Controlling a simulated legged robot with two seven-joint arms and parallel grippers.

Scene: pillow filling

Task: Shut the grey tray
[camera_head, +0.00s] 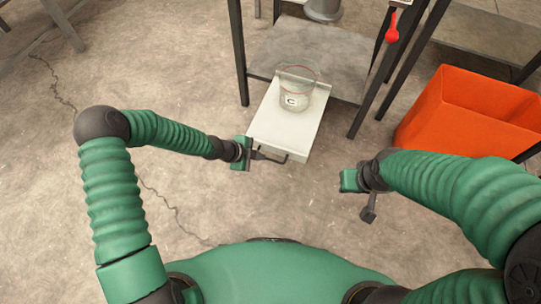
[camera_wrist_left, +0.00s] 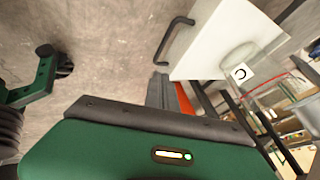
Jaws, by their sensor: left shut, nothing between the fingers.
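The pale grey tray (camera_head: 270,132) sticks out from the dark-legged metal stand, with its black bar handle (camera_head: 271,157) on the near edge. A clear glass container (camera_head: 296,92) with a "C" label stands on the tray. My left gripper (camera_head: 255,154) is shut and empty, close to the left end of the handle; I cannot tell if they touch in the head view. In the left wrist view the handle (camera_wrist_left: 174,40) and tray (camera_wrist_left: 222,40) show beyond the gripper (camera_wrist_left: 160,92), apart from it. My right gripper (camera_head: 360,192) is right of the tray, its fingers unclear.
The stand's grey shelf (camera_head: 318,55) is behind the tray, with dark legs on both sides. An orange bin (camera_head: 460,115) sits to the right. A red-handled thing (camera_head: 392,28) hangs at the top right.

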